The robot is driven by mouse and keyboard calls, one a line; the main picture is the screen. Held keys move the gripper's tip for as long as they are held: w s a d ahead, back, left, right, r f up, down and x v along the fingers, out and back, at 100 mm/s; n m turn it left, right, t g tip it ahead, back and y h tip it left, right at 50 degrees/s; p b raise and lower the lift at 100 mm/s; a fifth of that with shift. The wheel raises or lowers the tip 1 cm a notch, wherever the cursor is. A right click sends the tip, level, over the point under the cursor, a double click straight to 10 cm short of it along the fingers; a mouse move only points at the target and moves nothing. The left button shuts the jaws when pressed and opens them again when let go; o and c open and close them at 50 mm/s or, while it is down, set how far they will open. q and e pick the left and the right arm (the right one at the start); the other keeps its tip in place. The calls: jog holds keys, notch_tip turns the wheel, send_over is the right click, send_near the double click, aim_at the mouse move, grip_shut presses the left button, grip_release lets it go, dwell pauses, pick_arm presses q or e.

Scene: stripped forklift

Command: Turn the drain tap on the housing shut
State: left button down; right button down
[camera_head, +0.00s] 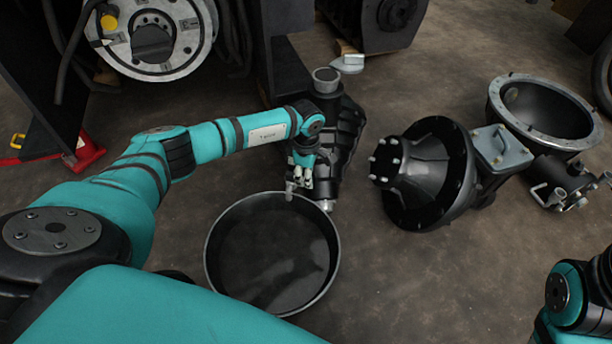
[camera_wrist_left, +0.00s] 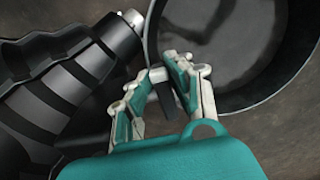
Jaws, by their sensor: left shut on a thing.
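The black ribbed housing (camera_head: 345,140) lies on the floor in the middle of the head view, and its ribbed body (camera_wrist_left: 55,85) fills the left of the left wrist view. A silver outlet end (camera_wrist_left: 128,28) pokes out at its front and also shows in the head view (camera_head: 327,205). My left gripper (camera_head: 298,186) is beside the housing's front end, above the pan's far rim. In the left wrist view its fingers (camera_wrist_left: 165,72) are shut on a small dark piece (camera_wrist_left: 167,100), which looks like the drain tap's handle. The tap's angle is mostly hidden by the fingers.
A round black drain pan (camera_head: 226,285) stands below the gripper, with dark liquid or sheen inside. A black conical axle part (camera_head: 430,170) and a bowl-shaped casing (camera_head: 545,105) lie to the right. A wheel hub (camera_head: 160,40) is at the upper left. Floor is clear at lower middle.

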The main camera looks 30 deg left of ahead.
pick_arm(q)
jog(key=c, duration=1.2)
grip_release()
jog(key=shift+c, duration=0.2)
notch_tip(320, 180, up, 12)
